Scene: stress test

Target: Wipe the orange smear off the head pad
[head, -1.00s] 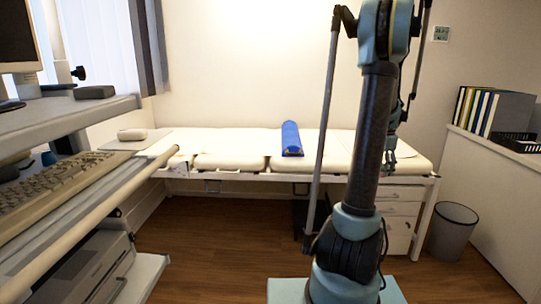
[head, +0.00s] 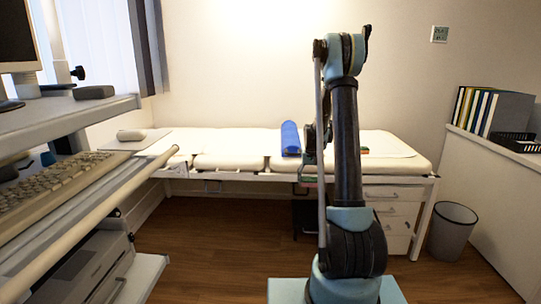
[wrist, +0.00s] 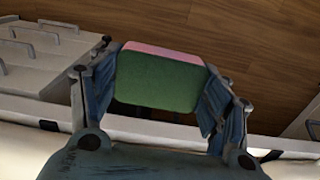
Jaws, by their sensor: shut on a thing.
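My gripper (wrist: 160,88) is shut on a sponge (wrist: 157,82), green on its broad face with a pink layer along the far edge. In the head view my gripper (head: 309,160) is in front of the couch's front edge, just right of the blue bolster, and a bit of green shows below it. The cream couch (head: 230,162) is padded in sections. The left end section (head: 172,151) is separate from the middle; I cannot tell for sure that it is the head pad.
The blue bolster (head: 290,138) lies across the couch. A small pale object (head: 131,134) sits at the left end. A desk with a keyboard (head: 60,185) is at left; a bin (head: 453,230) stands at right.

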